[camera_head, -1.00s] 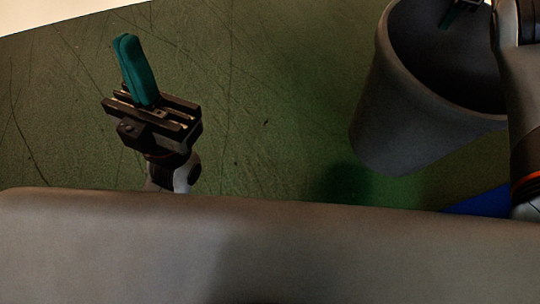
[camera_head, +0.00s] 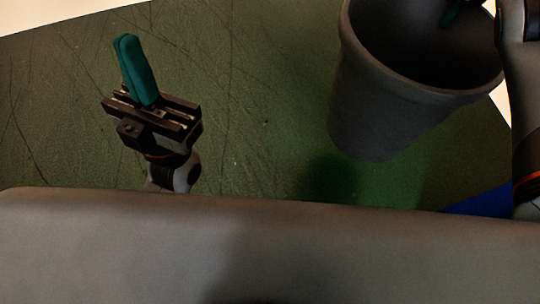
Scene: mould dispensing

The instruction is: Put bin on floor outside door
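The bin (camera_head: 385,115) is a dark grey, round, tapered container at the upper right of the head view. It is tilted, with its opening toward the upper right, and a shadow lies on the floor below it. No door is clearly visible.
The scratched green floor (camera_head: 265,95) is clear between my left gripper and the bin. A blue patch (camera_head: 485,203) lies at the right. Pale areas (camera_head: 50,12) border the floor at the upper left and far right. My own grey body fills the bottom.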

